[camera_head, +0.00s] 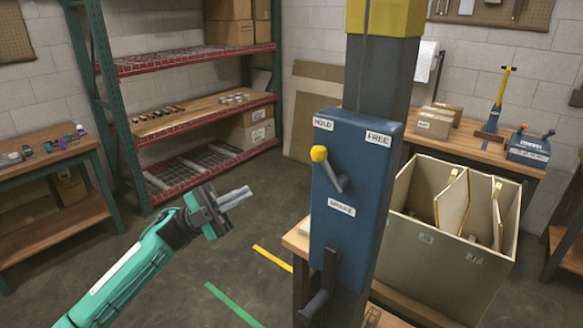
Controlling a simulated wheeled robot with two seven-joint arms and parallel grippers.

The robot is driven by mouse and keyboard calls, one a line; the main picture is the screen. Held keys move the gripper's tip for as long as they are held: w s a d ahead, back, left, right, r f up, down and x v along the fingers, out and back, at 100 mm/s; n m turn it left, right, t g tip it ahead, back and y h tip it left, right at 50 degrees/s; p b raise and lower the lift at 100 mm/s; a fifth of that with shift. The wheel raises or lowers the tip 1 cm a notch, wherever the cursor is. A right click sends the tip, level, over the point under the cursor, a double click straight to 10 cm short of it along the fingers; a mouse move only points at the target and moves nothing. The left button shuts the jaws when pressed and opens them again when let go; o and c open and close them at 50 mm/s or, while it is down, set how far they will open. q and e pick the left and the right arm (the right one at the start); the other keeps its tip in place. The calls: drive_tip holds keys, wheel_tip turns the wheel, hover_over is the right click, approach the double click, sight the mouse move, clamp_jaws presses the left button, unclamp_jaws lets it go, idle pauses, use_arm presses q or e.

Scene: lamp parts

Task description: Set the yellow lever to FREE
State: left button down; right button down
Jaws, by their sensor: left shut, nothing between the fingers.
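The yellow lever (319,154) is on the front of a blue box (361,215) fixed to a dark post. Its yellow knob points up and left from the grey pivot, toward the HOLD label (323,124). The FREE label (378,138) is at the box's upper right. A third label (341,207), apparently BRAKE, sits below the pivot. My left gripper (247,192) is in the air left of the box, shut and empty, apart from the lever. My right gripper is not in view.
A dark crank handle (316,303) sticks out below the box. A tall bin (430,255) with panels stands behind right. Red-edged shelving (200,110) is at the back left. Between my left gripper and the box, the space looks clear.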

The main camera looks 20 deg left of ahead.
use_arm(q)
drive_tip(key=p, duration=0.7)
approach(329, 171)
wheel_tip(329, 171, up, 5)
drive_tip(key=w, duration=0.2)
drive_tip(key=shift+w+d+r+p, duration=0.15)
drive_tip(key=shift+d+p, duration=0.15)
drive_tip(key=shift+d, duration=0.25)
drive_tip(key=shift+w+d+f+p, duration=0.15)
drive_tip(key=shift+d+p, duration=0.15)
drive_tip(key=shift+d, duration=0.25)
drive_tip(key=shift+a+r+g, duration=0.2)
drive_tip(key=shift+g, duration=0.1)
